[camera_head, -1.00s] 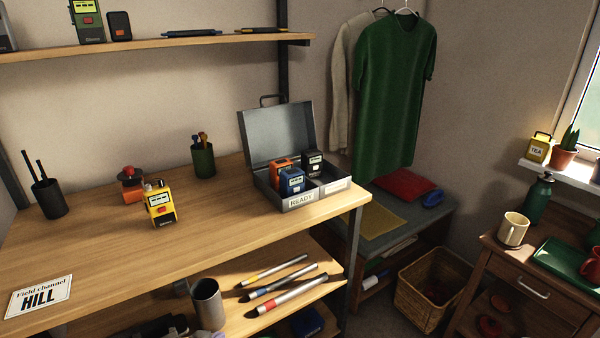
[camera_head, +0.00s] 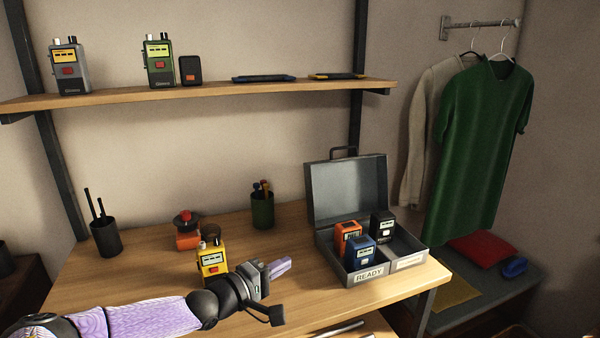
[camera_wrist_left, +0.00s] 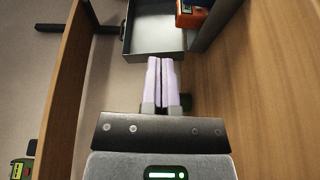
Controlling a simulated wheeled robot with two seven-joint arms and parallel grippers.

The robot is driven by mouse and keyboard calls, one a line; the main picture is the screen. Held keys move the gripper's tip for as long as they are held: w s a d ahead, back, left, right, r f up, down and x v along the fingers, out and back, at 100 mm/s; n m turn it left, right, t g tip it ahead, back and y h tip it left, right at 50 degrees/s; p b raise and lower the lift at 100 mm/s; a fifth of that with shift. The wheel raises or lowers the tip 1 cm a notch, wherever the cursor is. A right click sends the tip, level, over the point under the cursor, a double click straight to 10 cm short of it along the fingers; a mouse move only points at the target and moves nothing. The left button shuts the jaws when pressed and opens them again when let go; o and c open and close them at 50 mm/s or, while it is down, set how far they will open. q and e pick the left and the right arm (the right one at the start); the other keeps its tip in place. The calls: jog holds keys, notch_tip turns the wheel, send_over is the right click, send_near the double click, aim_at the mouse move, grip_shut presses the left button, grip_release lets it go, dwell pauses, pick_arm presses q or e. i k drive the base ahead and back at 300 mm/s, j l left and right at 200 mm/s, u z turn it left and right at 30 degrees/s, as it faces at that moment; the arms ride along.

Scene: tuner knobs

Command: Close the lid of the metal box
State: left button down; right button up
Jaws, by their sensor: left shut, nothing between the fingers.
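The grey metal box (camera_head: 347,270) stands open on the right end of the wooden desk. Its lid (camera_head: 348,190) is raised upright at the back, with a handle on its top edge. Inside are an orange radio (camera_head: 347,236), a blue radio (camera_head: 360,251) and a black radio (camera_head: 382,226). My left gripper (camera_head: 279,267) is shut and empty, above the desk to the left of the box. In the left wrist view its fingers (camera_wrist_left: 161,75) are together, pointing toward the lid (camera_wrist_left: 153,35), with the orange radio (camera_wrist_left: 190,14) at the top. My right gripper is not in view.
A yellow radio (camera_head: 211,262) stands just behind my left forearm. An orange item with a dark disc (camera_head: 187,232), a green pen cup (camera_head: 262,209) and a black pen cup (camera_head: 106,237) stand behind. A shelf (camera_head: 220,92) with radios hangs above the desk.

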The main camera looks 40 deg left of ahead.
aim_at(343, 189)
jog(key=i+j, duration=0.35)
jog(key=j, duration=0.15)
jog(key=i+j, duration=0.35)
jog(key=j, duration=0.15)
